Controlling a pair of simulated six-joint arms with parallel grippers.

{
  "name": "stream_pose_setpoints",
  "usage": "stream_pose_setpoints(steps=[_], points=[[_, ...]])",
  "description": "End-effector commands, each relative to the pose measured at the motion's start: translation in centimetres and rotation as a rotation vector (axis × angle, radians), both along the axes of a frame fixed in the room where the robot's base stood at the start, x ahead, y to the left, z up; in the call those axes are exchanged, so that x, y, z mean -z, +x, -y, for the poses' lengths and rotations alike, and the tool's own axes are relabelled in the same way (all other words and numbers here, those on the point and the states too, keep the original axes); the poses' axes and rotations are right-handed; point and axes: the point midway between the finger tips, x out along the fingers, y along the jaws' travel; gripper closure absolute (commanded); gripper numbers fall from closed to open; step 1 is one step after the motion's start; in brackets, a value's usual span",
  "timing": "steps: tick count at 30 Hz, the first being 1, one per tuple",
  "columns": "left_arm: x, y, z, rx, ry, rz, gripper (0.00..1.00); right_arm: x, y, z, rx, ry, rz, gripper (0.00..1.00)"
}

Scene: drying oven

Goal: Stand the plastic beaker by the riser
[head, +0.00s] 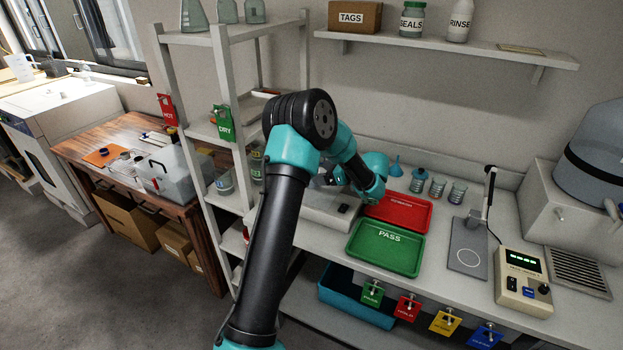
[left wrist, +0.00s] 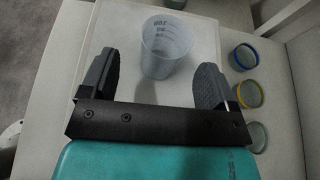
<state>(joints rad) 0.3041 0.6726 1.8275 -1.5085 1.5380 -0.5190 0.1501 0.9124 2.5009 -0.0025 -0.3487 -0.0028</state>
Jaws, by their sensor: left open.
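The plastic beaker (left wrist: 167,50) is translucent, with dark markings near its rim, and shows upright in the left wrist view. It stands on a flat pale surface (left wrist: 120,25); I cannot tell whether this is the riser. My left gripper (left wrist: 158,62) is open, with one dark finger on each side of the beaker. I cannot tell whether either finger touches it. In the head view my left arm reaches over the bench and hides the beaker and most of the gripper. My right gripper is not in view.
Several small round vessels with coloured rims, one yellow (left wrist: 248,94), stand right of the gripper. A red tray (head: 398,211) and green PASS tray (head: 385,247) lie on the bench. A pale box (head: 318,212) with a dark switch is beside them. A shelf rack (head: 229,85) stands left.

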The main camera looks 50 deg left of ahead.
Motion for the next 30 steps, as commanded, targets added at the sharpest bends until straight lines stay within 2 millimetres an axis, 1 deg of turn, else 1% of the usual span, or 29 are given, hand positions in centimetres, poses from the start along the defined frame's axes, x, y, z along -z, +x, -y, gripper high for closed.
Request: stream_pose_setpoints(steps=[11,14,18,22,25,30], points=[[0.1,-0.1,-0.3,-0.001,0.0,0.0,0.18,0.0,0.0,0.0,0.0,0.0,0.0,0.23],[0.4,-0.3,-1.1,-0.004,-0.001,-0.001,0.18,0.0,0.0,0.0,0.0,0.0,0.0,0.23],[1.1,-0.7,-2.9,-0.004,-0.001,-0.001,0.18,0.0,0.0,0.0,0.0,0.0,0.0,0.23],[1.7,-1.2,-4.3,-0.003,0.001,-0.001,0.18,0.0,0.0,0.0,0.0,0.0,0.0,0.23],[1.9,-1.4,-4.7,-0.002,0.0,-0.001,0.18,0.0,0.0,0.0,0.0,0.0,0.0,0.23],[1.9,-1.4,-4.8,0.0,0.0,0.0,0.18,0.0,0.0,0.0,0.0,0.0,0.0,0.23]])
